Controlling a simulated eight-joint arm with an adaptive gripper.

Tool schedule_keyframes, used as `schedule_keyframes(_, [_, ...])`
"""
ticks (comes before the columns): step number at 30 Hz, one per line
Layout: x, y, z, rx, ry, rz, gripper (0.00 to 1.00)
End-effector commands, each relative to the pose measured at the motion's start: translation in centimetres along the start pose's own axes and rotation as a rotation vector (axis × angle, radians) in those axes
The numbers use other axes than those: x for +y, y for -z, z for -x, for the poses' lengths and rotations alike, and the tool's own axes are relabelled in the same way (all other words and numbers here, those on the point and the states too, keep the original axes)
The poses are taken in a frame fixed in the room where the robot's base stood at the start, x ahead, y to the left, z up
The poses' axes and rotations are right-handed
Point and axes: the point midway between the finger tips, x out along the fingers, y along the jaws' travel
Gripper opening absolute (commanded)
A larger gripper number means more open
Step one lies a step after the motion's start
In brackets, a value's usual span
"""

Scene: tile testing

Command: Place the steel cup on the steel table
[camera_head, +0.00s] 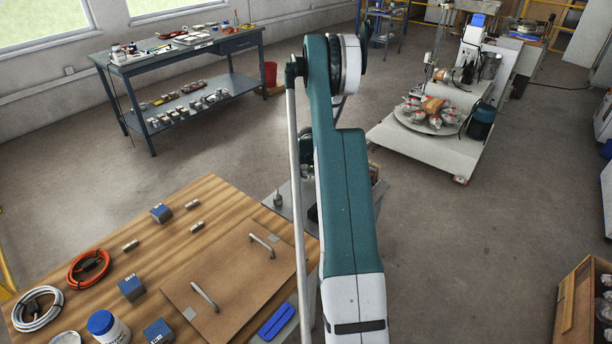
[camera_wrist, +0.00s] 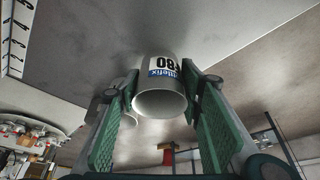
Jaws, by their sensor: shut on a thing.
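My gripper (camera_wrist: 160,108) has its green pads on both sides of a pale grey steel cup (camera_wrist: 160,105) and is shut on it. The cup carries a white and blue printed label with "80", and its round end faces the camera. A smooth grey surface, seemingly the steel table (camera_wrist: 85,45), lies beyond the cup in the wrist view. Whether the cup touches it I cannot tell. In the head view a grey metal table (camera_head: 285,205) shows partly behind the wooden table. My arm hides much of it, and my gripper and the held cup are hidden there.
A second pale cylinder (camera_wrist: 130,112) shows behind the left finger. A small metal item (camera_head: 278,199) stands on the grey table. The wooden table (camera_head: 200,212) bears cables, blue-topped blocks, a jar and a handled board. A workbench (camera_head: 185,55) and a machine (camera_head: 430,145) stand farther back.

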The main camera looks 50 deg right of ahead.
Motion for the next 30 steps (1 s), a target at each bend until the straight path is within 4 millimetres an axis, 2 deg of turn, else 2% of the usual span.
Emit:
schedule_keyframes(3, [0.0,-0.35,-0.79,0.0,0.0,0.0,0.23])
schedule_keyframes(17, [0.0,-0.5,-1.17,0.0,0.0,0.0,0.23])
schedule_keyframes(18, [0.0,-0.49,-1.16,0.0,0.0,0.0,0.39])
schedule_keyframes(21, [0.0,-0.47,-1.11,0.0,0.0,0.0,0.52])
schedule_keyframes(30, [-0.01,-0.47,-1.09,0.0,0.0,0.0,0.52])
